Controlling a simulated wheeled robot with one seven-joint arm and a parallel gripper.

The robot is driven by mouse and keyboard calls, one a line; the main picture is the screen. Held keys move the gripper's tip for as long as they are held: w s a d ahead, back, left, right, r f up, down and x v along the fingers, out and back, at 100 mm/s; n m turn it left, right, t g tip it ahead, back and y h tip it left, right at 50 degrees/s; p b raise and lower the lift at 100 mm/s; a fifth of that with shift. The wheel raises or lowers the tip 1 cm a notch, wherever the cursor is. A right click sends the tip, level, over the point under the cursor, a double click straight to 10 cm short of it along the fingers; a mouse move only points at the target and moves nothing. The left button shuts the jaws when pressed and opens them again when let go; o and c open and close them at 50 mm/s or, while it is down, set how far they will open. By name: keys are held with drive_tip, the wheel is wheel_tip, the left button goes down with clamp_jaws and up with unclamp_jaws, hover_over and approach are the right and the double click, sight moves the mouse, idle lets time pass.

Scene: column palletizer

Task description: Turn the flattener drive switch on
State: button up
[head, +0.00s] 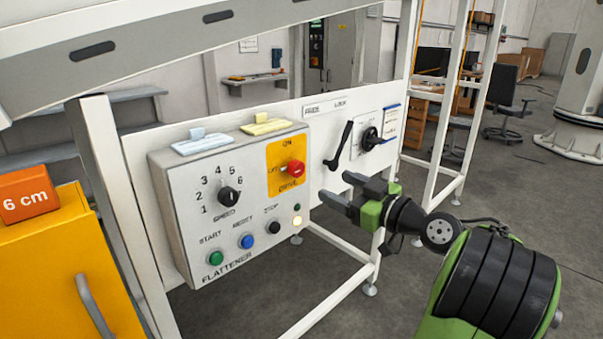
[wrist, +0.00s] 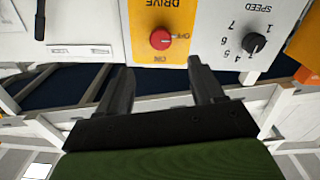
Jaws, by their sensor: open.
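The flattener control box (head: 235,245) is grey-white and mounted on a white panel. Its drive switch (head: 295,169) is a red knob on a yellow plate, with "ON" above and "DRIVE" below; its handle looks turned toward the left-hand "OFF" label. In the wrist view the picture is upside down, and the red drive switch (wrist: 161,39) appears just beyond and between the fingertips. My gripper (head: 340,190) is open and empty, to the right of the box and apart from the switch. Its two dark fingers (wrist: 161,75) also show in the wrist view.
The box also carries a black speed knob (head: 228,196), green start button (head: 215,258), blue reset button (head: 247,241) and black stop button (head: 273,227). A black lever (head: 342,146) and black rotary switch (head: 370,138) sit on the panel to the right. A yellow cabinet (head: 50,270) stands left.

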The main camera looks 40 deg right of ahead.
sight(300, 170)
drive_tip(key=w, duration=1.1)
drive_tip(key=shift+a, duration=0.25)
drive_tip(key=shift+c, duration=0.2)
drive_tip(key=c, duration=1)
